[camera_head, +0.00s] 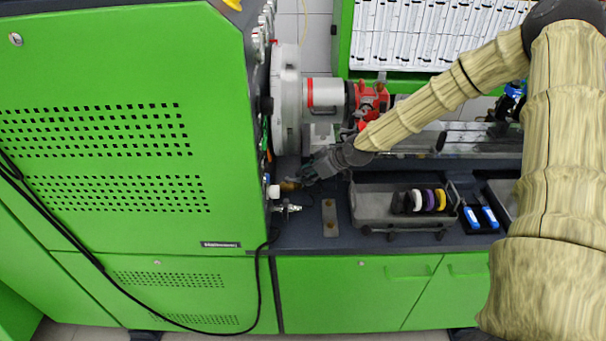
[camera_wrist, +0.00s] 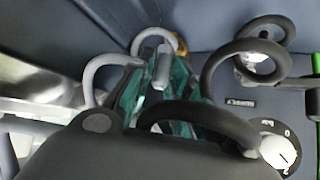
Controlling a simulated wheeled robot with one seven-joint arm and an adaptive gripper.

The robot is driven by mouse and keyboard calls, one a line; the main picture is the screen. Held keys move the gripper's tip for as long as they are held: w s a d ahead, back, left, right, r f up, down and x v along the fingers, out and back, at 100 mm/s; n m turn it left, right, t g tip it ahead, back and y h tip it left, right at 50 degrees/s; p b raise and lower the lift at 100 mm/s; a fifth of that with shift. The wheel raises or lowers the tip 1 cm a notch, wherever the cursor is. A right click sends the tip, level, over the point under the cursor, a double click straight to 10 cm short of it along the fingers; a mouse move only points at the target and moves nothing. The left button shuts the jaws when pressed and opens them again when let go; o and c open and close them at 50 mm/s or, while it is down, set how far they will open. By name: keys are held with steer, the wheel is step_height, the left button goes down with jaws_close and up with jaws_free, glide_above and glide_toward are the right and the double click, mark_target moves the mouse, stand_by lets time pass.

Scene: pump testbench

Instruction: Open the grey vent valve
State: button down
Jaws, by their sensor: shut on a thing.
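My gripper (camera_head: 302,178) reaches in from the right to the side of the green cabinet, low above the dark bench. In the wrist view, its teal fingers (camera_wrist: 153,85) are shut on a small grey piece, which I take as the handle of the grey vent valve (camera_wrist: 162,66). A brass-coloured part (camera_wrist: 182,46) shows just beyond the fingertips, and in the head view a brass spot (camera_head: 288,186) sits at the gripper's tip. The fingers hide much of the valve, and I cannot tell how far its handle is turned.
Dark looped hoses (camera_wrist: 246,62) and a grey loop (camera_wrist: 104,72) crowd around the gripper. The green cabinet (camera_head: 120,130) blocks the left. A grey tray (camera_head: 372,205) with coloured rings stands right of the gripper.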

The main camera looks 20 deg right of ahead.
steer(key=c, duration=1.5)
jaws_free()
steer(key=shift+o, duration=0.2)
steer(key=v, duration=1.1)
steer(key=shift+s+d+r, duration=0.2)
steer(key=shift+r, duration=0.1)
steer(key=shift+f, duration=0.1)
